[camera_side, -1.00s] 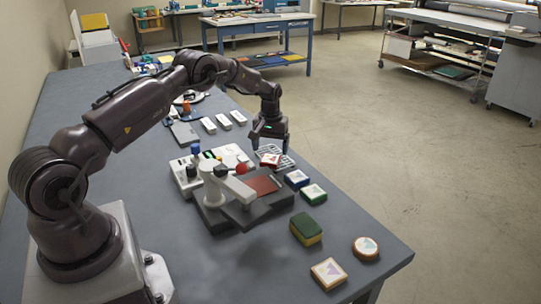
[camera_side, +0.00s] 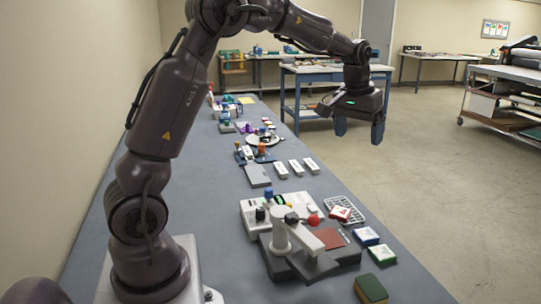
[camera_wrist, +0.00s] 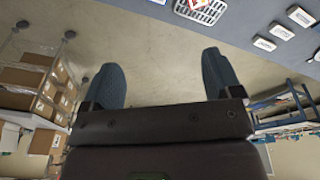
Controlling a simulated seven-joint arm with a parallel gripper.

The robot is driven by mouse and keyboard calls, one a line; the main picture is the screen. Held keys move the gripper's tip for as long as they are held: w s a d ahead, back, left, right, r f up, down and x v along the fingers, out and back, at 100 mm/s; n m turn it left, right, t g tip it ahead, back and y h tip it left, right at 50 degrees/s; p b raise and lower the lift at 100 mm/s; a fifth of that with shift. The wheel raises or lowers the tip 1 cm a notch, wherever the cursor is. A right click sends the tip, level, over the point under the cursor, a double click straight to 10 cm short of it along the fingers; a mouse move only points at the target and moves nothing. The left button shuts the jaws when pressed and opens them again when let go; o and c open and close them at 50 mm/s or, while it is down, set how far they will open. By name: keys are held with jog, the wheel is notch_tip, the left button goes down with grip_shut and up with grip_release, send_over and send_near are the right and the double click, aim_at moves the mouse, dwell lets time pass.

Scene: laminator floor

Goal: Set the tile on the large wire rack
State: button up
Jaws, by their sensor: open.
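A tile with red sides and a pale top (camera_side: 340,213) lies on the wire rack (camera_side: 353,205), toward the rack's near side. The rack stands near the right edge of the grey-blue bench. My gripper (camera_side: 358,131) is open and empty, high in the air above the rack's level and apart from the tile. In the wrist view, both fingers are spread with nothing between them. The rack also shows at the top of the wrist view (camera_wrist: 209,14), with part of the red tile (camera_wrist: 196,3) cut off by the frame's edge.
A press-like device with a red knob (camera_side: 314,220) stands left of the rack. Blue-sided (camera_side: 366,236) and green-sided (camera_side: 381,254) tiles and a green-yellow block (camera_side: 371,289) lie nearer. Several white blocks (camera_side: 295,167) lie farther back. Open floor lies right of the bench.

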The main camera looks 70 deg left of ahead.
jog(key=s+d+r+m+t, duration=0.25)
jog(key=s+d+r, duration=0.45)
jog(key=s+d, duration=0.45)
jog(key=s+d+f+m, duration=0.1)
jog(key=s, duration=0.5)
jog(key=s+d+f+m+t, duration=0.1)
jog(key=s+d+f+m, duration=0.1)
jog(key=s, duration=0.5)
jog(key=shift+s+d+f, duration=0.15)
jog(key=shift+s, duration=0.15)
jog(key=shift+m, duration=0.25)
